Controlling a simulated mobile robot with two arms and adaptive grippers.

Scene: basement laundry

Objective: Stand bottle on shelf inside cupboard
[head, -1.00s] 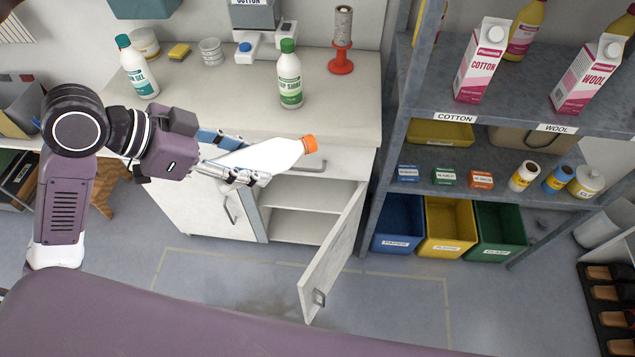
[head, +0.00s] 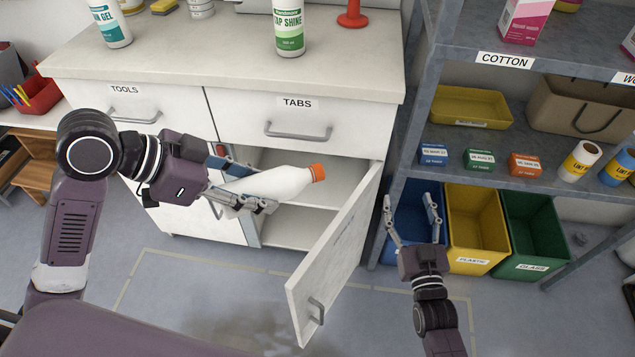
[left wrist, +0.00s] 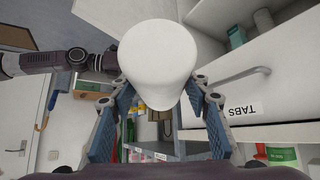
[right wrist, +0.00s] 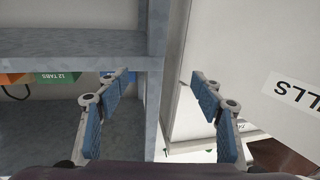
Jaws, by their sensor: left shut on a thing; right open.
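A white bottle (head: 275,183) with an orange cap lies tilted near horizontal in my left gripper (head: 247,190), its cap pointing right. My left gripper is shut on it, and in the left wrist view the bottle's round white base (left wrist: 158,58) shows between the fingers. The bottle is in front of the open cupboard, below the drawer labelled TABS. The cupboard's shelf (head: 290,215) is partly hidden by the bottle and gripper. The cupboard door (head: 335,255) stands open to the right. My right gripper (head: 411,205) is open and empty, right of the door, before the bins.
The countertop (head: 220,60) holds a TAP SHINE bottle (head: 289,27), another bottle (head: 108,25) and a red stand (head: 353,15). A grey shelf unit (head: 405,120) with blue, yellow (head: 475,230) and green bins stands close to the door's right.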

